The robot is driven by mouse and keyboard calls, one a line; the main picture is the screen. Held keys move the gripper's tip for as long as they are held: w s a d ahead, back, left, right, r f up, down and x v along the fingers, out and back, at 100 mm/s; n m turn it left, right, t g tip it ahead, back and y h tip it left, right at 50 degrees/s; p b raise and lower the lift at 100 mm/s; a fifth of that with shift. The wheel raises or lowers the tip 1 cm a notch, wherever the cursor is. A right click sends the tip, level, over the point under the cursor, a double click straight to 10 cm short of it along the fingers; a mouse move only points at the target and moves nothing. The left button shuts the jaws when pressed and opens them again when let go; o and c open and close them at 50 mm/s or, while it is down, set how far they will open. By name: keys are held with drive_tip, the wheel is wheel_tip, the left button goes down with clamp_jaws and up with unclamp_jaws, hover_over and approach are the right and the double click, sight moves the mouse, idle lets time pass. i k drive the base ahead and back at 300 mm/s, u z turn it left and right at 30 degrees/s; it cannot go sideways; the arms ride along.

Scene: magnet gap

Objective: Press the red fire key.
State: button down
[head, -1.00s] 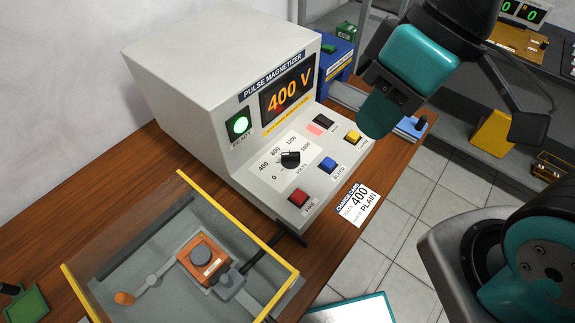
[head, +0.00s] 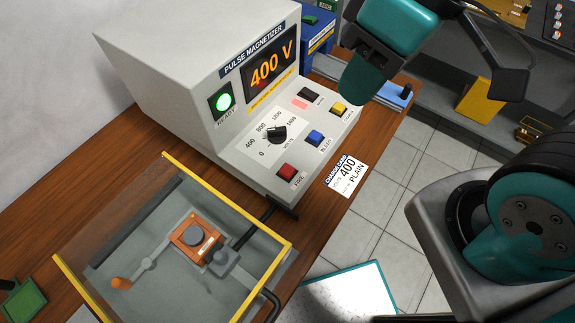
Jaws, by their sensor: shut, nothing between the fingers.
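The red fire key (head: 287,172) is on the sloped front panel of the grey pulse magnetizer (head: 165,75), at the end nearest the clear-topped fixture. The display (head: 270,66) reads 400 V and the green ready lamp (head: 224,101) is lit. The knob (head: 276,134) sits on its dial beside the fire key. My gripper (head: 362,84) is at the upper right, above the far end of the panel near the yellow key (head: 338,108), apart from the fire key. It looks shut and empty, though its tips are partly hidden by its own body.
A blue key (head: 314,138) and a black key (head: 309,95) are also on the panel. A charge card (head: 346,174) reading 400 and PLAIN lies in front. The yellow-edged clear cover (head: 107,289) encloses an orange fixture (head: 195,241). A blue box (head: 318,45) stands behind.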

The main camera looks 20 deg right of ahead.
sight(286, 171)
drive_tip(key=z, duration=1.7)
drive_tip(key=k, duration=0.75)
drive_tip(key=u, duration=0.65)
